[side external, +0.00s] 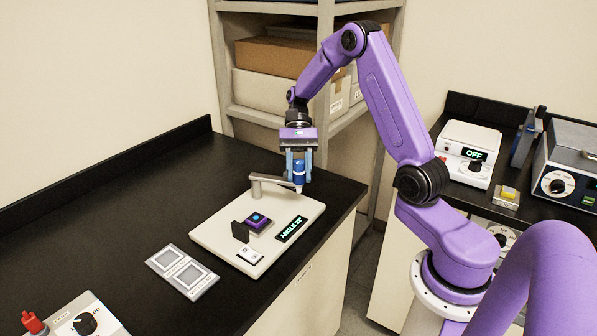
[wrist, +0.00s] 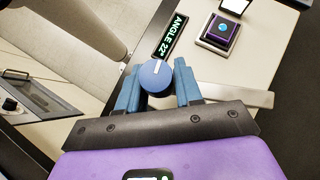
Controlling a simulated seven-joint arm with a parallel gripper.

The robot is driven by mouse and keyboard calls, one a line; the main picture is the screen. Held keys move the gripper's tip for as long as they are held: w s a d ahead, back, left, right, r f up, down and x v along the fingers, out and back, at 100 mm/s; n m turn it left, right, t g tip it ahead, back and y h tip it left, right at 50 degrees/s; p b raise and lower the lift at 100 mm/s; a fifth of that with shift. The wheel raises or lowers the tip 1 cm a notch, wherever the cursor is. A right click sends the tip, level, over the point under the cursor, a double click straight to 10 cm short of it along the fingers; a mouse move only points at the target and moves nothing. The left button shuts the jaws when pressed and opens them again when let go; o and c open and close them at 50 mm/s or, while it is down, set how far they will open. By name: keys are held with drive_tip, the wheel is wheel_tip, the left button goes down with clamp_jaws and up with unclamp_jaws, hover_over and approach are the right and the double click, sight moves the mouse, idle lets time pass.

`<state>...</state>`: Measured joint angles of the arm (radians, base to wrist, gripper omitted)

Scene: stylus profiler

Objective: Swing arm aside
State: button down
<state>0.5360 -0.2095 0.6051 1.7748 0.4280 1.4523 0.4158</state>
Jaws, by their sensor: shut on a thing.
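The stylus profiler is a cream base plate (side external: 215,234) on the black bench. Its grey swing arm (side external: 270,181) reaches from a short post toward the plate's back right corner; part of the bar shows in the wrist view (wrist: 250,99). A blue knob (wrist: 156,75) with a white mark stands at the arm's end. My gripper (side external: 299,168) points down with its blue fingers shut on the knob from both sides. A display (wrist: 170,37) on the base reads "ANGLE 22°". A purple stage (side external: 258,222) with a teal-dotted sample sits clear of the arm.
A dark upright plate (side external: 240,231) and a small white button block (side external: 250,255) stand by the stage. A grey two-window tray (side external: 183,271) lies left of the base. A dial box (side external: 88,322) is at front left. A shelf post (side external: 323,85) rises behind my gripper.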

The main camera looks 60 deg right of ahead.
drive_tip(key=shift+s, duration=0.2)
drive_tip(key=c, duration=0.7)
unclamp_jaws()
drive_tip(key=shift+c, duration=0.2)
drive_tip(key=shift+w, duration=0.15)
drive_tip(key=shift+w+d+r, duration=0.1)
drive_tip(key=shift+d+r, duration=0.05)
drive_tip(key=v, duration=1.1)
drive_tip(key=shift+d+r, duration=0.1)
drive_tip(key=shift+d, duration=0.05)
